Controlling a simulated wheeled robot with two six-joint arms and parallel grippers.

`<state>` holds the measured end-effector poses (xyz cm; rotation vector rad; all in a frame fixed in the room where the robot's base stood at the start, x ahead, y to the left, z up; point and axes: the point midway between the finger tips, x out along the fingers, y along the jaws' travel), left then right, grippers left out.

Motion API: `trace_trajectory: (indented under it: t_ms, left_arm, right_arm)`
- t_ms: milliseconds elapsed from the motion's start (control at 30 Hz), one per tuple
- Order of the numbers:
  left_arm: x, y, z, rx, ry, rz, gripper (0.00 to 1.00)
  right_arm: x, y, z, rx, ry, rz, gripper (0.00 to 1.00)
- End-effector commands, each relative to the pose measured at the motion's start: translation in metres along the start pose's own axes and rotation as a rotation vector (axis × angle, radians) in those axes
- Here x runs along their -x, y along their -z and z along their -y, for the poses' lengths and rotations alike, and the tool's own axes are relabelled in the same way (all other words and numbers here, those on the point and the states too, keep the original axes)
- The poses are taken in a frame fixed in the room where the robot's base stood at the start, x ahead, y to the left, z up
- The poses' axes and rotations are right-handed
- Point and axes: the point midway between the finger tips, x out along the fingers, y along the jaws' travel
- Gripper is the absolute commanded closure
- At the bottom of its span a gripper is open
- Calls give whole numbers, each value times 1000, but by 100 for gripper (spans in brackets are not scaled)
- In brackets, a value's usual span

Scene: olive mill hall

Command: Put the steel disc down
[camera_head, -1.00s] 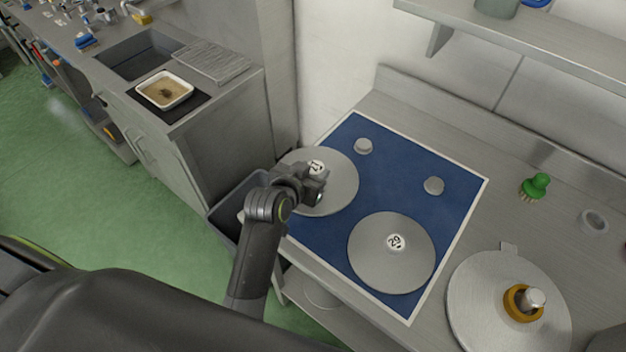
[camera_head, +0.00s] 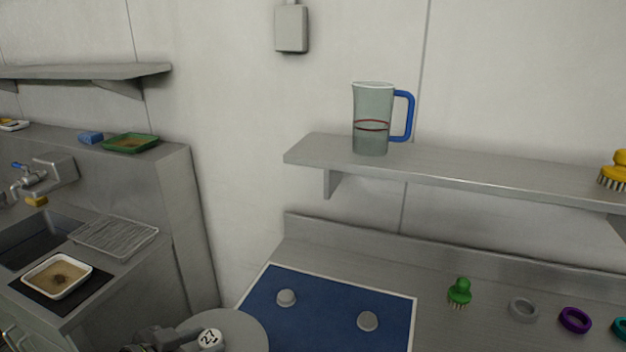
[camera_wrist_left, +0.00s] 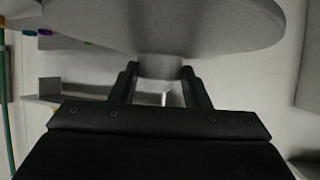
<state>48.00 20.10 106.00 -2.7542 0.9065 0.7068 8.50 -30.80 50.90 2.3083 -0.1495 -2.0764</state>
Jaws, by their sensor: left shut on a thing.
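The steel disc (camera_head: 245,326), a flat grey round plate with a white label reading 27, shows at the bottom edge of the head view, partly cut off. It overlaps the left part of the blue mat (camera_head: 330,298). My left gripper (camera_head: 188,338) reaches it from the left, close to the label. In the left wrist view the disc (camera_wrist_left: 165,22) fills the top, and my left gripper (camera_wrist_left: 160,92) is shut on its narrow grey neck. I cannot tell whether the disc touches the mat. My right gripper is not in view.
Two small grey knobs (camera_head: 286,297) (camera_head: 367,321) stand on the mat. A green brush (camera_head: 460,293), a grey ring (camera_head: 523,309) and a purple ring (camera_head: 575,320) lie to its right. A shelf (camera_head: 470,172) with a jug (camera_head: 372,120) hangs above. A sink counter (camera_head: 128,262) stands left.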

Motion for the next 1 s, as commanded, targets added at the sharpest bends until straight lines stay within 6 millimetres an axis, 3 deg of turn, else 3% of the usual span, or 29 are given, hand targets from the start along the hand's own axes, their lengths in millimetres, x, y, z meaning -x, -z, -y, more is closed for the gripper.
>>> trace_trajectory:
  t_ms: [200, 400, 1000]
  left_arm:
    - [29, -3, -19, -95, -161, 1, 94]
    - [46, -4, -33, -140, -253, -2, 94]
    - [50, -4, -36, -149, -275, -6, 94]
  right_arm:
    - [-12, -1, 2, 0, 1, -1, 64]
    - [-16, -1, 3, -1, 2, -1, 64]
    - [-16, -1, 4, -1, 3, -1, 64]
